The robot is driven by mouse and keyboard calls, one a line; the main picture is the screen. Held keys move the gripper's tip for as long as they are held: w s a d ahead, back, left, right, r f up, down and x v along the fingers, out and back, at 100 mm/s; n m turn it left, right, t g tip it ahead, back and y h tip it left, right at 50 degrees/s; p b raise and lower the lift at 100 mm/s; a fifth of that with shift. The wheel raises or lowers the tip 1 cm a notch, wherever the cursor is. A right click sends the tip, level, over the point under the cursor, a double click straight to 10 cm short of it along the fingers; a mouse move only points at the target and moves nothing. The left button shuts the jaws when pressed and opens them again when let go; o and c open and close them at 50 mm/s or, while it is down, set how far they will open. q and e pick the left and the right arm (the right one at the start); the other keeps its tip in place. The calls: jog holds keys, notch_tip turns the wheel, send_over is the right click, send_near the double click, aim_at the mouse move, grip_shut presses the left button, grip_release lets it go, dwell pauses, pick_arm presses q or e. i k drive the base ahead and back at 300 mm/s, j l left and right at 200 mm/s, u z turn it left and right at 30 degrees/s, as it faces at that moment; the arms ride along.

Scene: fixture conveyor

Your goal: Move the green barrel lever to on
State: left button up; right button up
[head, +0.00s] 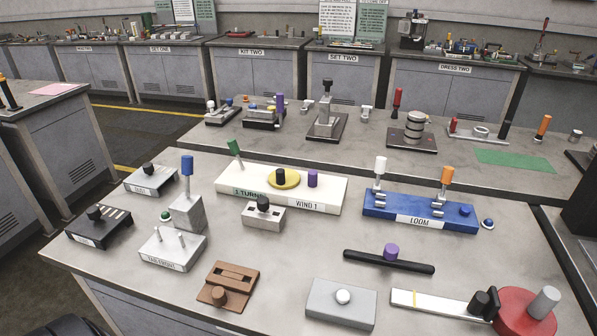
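A green barrel lever (234,147) stands on a thin stem at the left end of a long white box (327,192) near the middle of the table. The lever leans to the left, away from the rest of the box. A small green label reading something like "2 TURNS" is on the box front below it, and a "WIND 1" label is further right. No on or off marks are readable beside the lever. Neither of my grippers shows in the head view.
On the same box are a yellow disc with a dark knob (283,179) and a purple knob (312,179). A blue-topped lever (187,166) on a grey block stands to the left. A grey box with a black knob (263,204) sits in front. A blue base (459,217) with levers lies right.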

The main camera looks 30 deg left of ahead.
aim_at(233, 143)
jog(key=j+u, duration=0.2)
jog(key=u, duration=0.15)
jog(key=j+u, duration=0.25)
jog(key=u, duration=0.15)
jog(key=j+u, duration=0.35)
jog(key=k+l, duration=0.05)
